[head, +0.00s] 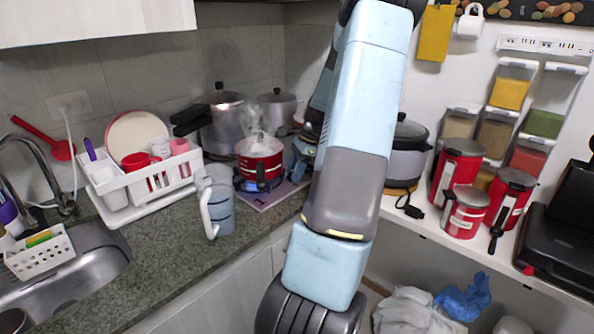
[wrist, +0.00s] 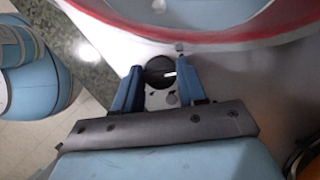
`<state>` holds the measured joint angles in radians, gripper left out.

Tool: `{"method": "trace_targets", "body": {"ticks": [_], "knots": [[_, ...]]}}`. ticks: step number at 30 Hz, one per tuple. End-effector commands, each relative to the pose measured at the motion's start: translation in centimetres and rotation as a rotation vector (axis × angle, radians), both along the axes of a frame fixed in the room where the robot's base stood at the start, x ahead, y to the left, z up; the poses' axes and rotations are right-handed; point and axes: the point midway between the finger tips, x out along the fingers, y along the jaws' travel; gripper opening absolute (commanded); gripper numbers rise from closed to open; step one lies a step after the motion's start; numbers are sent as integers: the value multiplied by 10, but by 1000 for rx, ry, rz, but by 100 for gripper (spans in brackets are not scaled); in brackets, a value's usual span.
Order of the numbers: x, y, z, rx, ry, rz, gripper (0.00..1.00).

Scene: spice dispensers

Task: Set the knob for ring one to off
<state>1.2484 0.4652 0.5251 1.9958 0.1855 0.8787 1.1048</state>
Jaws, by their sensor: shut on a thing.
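In the wrist view a round dark knob (wrist: 154,69) with a white pointer mark sits on a pale panel below a pot's red rim. The mark points right in that view. My gripper (wrist: 160,73) has its two blue fingers on either side of the knob and is shut on it. In the head view my arm and gripper partly hide this area, and the knob cannot be made out.
A blue-grey jug (head: 219,204) stands close by at the front. A white dish rack (head: 150,190) is further left. Red canisters (head: 458,170) line the right shelf.

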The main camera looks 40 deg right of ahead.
Motion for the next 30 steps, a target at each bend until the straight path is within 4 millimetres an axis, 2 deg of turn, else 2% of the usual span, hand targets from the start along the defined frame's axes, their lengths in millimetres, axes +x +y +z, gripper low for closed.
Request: {"method": "trace_targets", "body": {"ticks": [9, 23, 24, 30], "knots": [[3, -2, 2, -7, -6, 106, 11], [4, -1, 2, -6, -7, 121, 11], [4, -1, 2, -6, -7, 121, 44], [3, 0, 1, -4, -4, 121, 63]]}}
